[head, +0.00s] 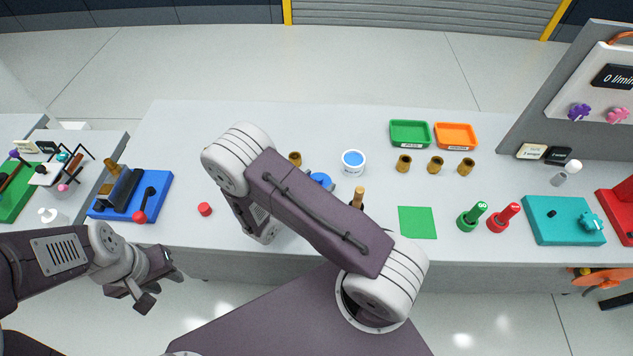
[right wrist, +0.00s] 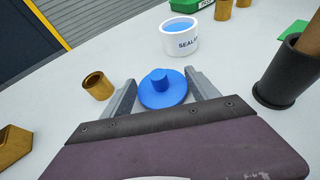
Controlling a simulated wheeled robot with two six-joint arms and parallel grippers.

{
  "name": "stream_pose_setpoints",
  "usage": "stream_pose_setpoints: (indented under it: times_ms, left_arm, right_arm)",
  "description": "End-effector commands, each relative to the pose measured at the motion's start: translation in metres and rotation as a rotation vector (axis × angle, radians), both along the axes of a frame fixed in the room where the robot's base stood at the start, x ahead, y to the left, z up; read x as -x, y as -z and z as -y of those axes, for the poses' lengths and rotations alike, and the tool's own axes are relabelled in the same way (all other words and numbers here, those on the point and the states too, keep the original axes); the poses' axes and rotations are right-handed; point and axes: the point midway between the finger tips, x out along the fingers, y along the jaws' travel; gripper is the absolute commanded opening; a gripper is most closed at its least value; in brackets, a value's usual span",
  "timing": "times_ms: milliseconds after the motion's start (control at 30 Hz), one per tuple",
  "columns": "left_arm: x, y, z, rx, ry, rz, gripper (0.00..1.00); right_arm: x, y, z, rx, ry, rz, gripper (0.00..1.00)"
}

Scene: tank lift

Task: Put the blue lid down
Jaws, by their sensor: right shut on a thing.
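The blue lid (right wrist: 163,92), a round disc with a knob on top, sits between the two fingers of my right gripper (right wrist: 163,95) in the right wrist view. The gripper is shut on it. Whether the lid touches the table is hard to tell. In the head view a part of the lid (head: 321,179) shows past my right arm, which hides the right gripper. A white tub marked "SEAL" (right wrist: 181,41) with blue contents stands just beyond the lid; it also shows in the head view (head: 353,163). My left gripper (head: 160,288) is open and empty in front of the table.
A brass cup (right wrist: 97,87) stands left of the lid in the right wrist view, and a dark holder (right wrist: 283,75) stands to the right. A green square (head: 417,222) lies on the table (head: 260,112). A red piece (head: 205,209) lies at left. Green (head: 409,133) and orange (head: 456,136) trays stand behind.

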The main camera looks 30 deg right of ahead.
Motion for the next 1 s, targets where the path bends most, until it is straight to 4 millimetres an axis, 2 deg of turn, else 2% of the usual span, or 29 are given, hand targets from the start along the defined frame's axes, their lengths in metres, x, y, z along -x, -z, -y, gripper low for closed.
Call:
stream_pose_setpoints:
  times_ms: [67, 100, 167, 567, 1000]
  left_arm:
    - [0.0, 0.004, 0.0, 0.0, 0.0, 0.0, 0.36]
    - [0.0, 0.003, 0.0, 0.0, 0.0, 0.0, 0.36]
    - [0.0, 0.003, 0.0, 0.0, 0.0, 0.0, 0.36]
    - [0.0, -0.001, 0.0, 0.0, 0.0, 0.0, 0.36]
    - [0.0, 0.005, 0.0, 0.0, 0.0, 0.0, 0.36]
  right_arm:
    - [0.0, 0.004, 0.0, 0.0, 0.0, 0.0, 0.31]
    - [0.0, 0.003, 0.0, 0.0, 0.0, 0.0, 0.77]
    - [0.0, 0.003, 0.0, 0.0, 0.0, 0.0, 0.91]
    - [0.001, -0.003, -0.003, 0.0, -0.002, 0.0, 0.91]
    - [0.042, -0.039, -0.084, -0.002, -0.005, 0.002, 0.91]
